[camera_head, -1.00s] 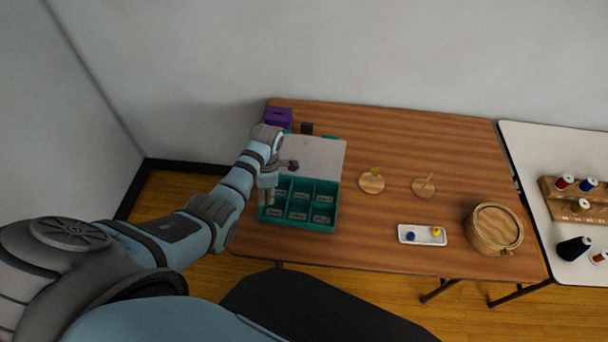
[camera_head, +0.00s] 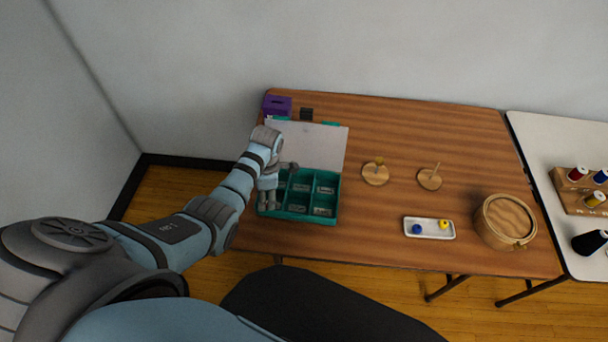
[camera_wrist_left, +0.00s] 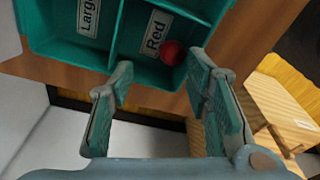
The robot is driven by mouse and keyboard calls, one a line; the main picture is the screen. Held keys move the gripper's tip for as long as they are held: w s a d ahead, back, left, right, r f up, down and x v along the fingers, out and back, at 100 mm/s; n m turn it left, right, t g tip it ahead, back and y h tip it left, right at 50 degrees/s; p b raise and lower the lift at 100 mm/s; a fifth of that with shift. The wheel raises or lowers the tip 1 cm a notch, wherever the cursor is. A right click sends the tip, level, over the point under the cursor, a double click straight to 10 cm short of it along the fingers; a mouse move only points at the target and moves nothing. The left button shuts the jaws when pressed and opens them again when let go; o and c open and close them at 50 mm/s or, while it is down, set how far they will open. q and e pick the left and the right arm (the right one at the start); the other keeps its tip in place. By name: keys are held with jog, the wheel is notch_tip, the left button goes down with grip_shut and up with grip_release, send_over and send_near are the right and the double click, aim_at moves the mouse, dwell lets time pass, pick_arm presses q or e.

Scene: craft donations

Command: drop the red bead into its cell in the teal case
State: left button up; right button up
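The teal case (camera_head: 335,208) stands open at the table's left front, its pale lid (camera_head: 325,140) tilted back behind it. In the left wrist view, the red bead (camera_wrist_left: 172,53) appears inside the cell labelled "Red" (camera_wrist_left: 155,32), near its wall and close to one fingertip. I cannot tell whether it rests on the cell floor. My left gripper (camera_wrist_left: 160,75) is open, its fingers apart with the bead clear of their grip. In the head view, my left gripper (camera_head: 268,198) is over the case's left side and hides part of it. My right gripper is out of view.
A white tray (camera_head: 430,236) holds a blue bead (camera_head: 417,229) and a yellow bead (camera_head: 443,224). Two wooden discs with pegs (camera_head: 375,174) (camera_head: 430,179) and a round wooden box (camera_head: 505,220) stand to the right. A purple box (camera_head: 277,105) is behind the case.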

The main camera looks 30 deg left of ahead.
pick_arm(q)
notch_tip(320, 180, up, 8)
jog(key=shift+w+d+f, duration=0.25)
jog(key=shift+d, duration=0.1)
dwell(0.4)
